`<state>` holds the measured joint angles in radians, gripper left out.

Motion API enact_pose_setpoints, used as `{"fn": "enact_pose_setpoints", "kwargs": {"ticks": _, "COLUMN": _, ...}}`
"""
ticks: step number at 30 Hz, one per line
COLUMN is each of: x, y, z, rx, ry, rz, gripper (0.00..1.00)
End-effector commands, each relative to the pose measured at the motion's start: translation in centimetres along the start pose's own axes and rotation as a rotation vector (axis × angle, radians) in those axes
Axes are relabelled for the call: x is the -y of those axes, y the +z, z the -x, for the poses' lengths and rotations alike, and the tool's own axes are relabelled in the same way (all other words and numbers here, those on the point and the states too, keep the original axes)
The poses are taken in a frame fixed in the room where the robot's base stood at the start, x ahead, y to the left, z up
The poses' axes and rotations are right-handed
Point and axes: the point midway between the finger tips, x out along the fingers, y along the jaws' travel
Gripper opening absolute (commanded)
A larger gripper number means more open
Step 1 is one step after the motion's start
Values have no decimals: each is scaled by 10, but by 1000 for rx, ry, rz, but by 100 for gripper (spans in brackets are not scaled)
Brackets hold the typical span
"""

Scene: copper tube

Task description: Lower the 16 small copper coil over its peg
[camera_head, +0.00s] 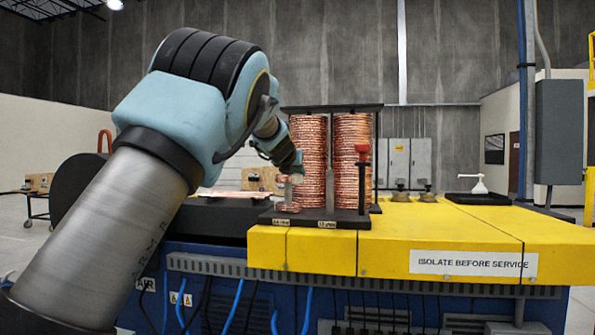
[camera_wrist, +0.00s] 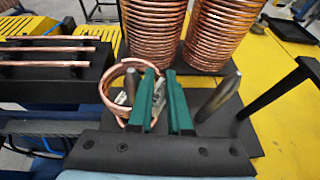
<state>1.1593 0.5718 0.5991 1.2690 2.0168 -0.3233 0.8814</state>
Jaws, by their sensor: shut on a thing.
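My gripper (camera_head: 297,166) has green fingers, also seen in the wrist view (camera_wrist: 165,100). It is shut on the small copper coil (camera_head: 289,179), holding it by its right side in the wrist view (camera_wrist: 104,84). In the head view the coil is at the top of the left grey peg (camera_head: 288,192), with a stretch of peg showing below it. In the wrist view the peg's tip (camera_wrist: 131,82) shows inside the ring. Another small copper coil (camera_head: 287,207) sits lower, at the foot of that peg. The fingers hide part of the held coil.
A second, bare peg (camera_head: 330,190) stands to the right, also in the wrist view (camera_wrist: 219,96). Tall copper coil stacks (camera_head: 308,150) stand behind in a dark rack. A red-topped post (camera_head: 362,170) stands right. Copper tubes (camera_wrist: 45,50) lie left. The yellow top (camera_head: 430,225) is partly clear.

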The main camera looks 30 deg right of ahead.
Motion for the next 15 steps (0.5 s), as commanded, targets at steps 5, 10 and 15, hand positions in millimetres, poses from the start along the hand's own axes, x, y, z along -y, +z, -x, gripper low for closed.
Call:
{"fn": "enact_pose_setpoints", "kwargs": {"ticks": 5, "x": 0, "y": -5, "z": -2, "rx": 1, "ry": 0, "rz": 0, "gripper": 0}}
{"fn": "enact_pose_setpoints", "kwargs": {"ticks": 10, "x": 0, "y": -5, "z": -2, "rx": 1, "ry": 0, "rz": 0, "gripper": 0}}
{"fn": "enact_pose_setpoints", "kwargs": {"ticks": 15, "x": 0, "y": -5, "z": -2, "rx": 1, "ry": 0, "rz": 0, "gripper": 30}}
